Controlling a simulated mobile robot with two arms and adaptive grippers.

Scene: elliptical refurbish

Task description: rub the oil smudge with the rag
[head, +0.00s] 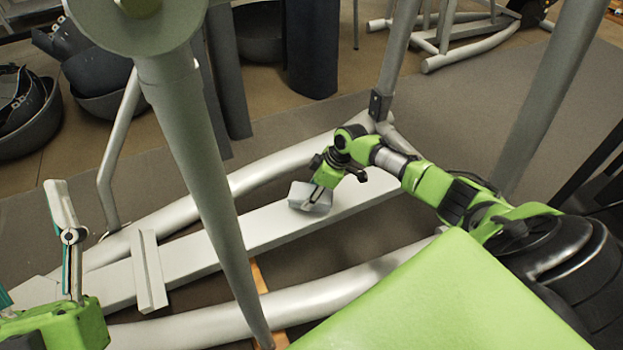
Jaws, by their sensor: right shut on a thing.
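My right gripper (322,187) is at the middle of the view, over a pale grey beam (262,222) of the machine's frame. It is shut on a small grey rag (309,196). The rag is at the top of the beam and seems to touch it, though the exact contact is hard to tell.
A thick grey post (205,170) crosses the view left of the right gripper. Curved grey tubes (290,300) run along both sides of the beam. Dark bowl-shaped bins (30,125) stand at the upper left. Another machine frame (470,45) stands at the back right.

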